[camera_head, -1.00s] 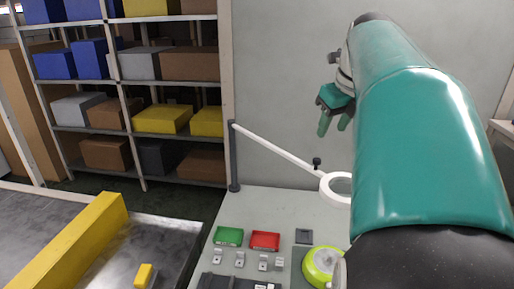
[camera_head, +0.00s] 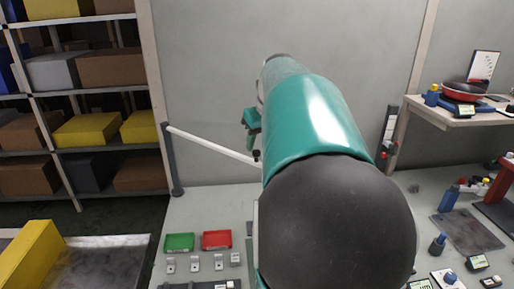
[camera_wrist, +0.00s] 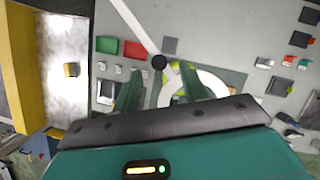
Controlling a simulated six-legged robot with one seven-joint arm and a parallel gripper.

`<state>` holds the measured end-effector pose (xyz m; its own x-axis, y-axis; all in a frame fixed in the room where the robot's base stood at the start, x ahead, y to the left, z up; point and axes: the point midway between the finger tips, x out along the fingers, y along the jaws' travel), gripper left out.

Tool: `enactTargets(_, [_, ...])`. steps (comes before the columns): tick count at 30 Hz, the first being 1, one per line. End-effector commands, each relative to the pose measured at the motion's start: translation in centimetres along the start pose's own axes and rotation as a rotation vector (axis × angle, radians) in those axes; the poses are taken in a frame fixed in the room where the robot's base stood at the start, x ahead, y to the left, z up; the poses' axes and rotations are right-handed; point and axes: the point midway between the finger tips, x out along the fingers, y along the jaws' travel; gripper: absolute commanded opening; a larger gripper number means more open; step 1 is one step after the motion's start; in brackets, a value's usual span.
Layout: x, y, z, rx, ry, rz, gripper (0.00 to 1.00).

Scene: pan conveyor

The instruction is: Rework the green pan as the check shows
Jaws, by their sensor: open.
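My gripper (camera_head: 252,128) is raised over the bench, its fingers pointing down and partly hidden by my arm in the head view. In the wrist view the two green fingers of my gripper (camera_wrist: 160,92) are apart with nothing between them. The green pan is hidden behind my arm in the head view. In the wrist view a yellow-green bit of the green pan (camera_wrist: 171,75) seems to show below the white ring of the magnifier arm (camera_wrist: 213,80); fingers and ring cover most of it. The check result cannot be read.
The white magnifier arm (camera_head: 212,146) reaches across the bench from a post. A green tray (camera_head: 180,242) and a red tray (camera_head: 216,240) lie at the front left. A red pan (camera_head: 462,91) stands on a side table at right. Tools and a blue bottle (camera_head: 449,198) crowd the bench's right.

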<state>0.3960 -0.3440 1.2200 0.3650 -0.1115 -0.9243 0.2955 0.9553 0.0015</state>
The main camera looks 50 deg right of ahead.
Motion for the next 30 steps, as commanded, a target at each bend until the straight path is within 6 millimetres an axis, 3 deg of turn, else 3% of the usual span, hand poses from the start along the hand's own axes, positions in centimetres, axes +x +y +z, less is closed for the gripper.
enactTargets(6, [2.7, 0.1, 0.1, 0.000, 0.001, 0.000, 0.43])
enactTargets(16, [3.2, 0.2, 0.1, -0.001, -0.001, -0.001, 0.43])
enactTargets(23, [3.2, 0.2, 0.1, -0.001, -0.001, -0.001, 0.00])
enactTargets(30, [3.2, 0.1, 0.2, -0.003, -0.001, 0.000, 0.00])
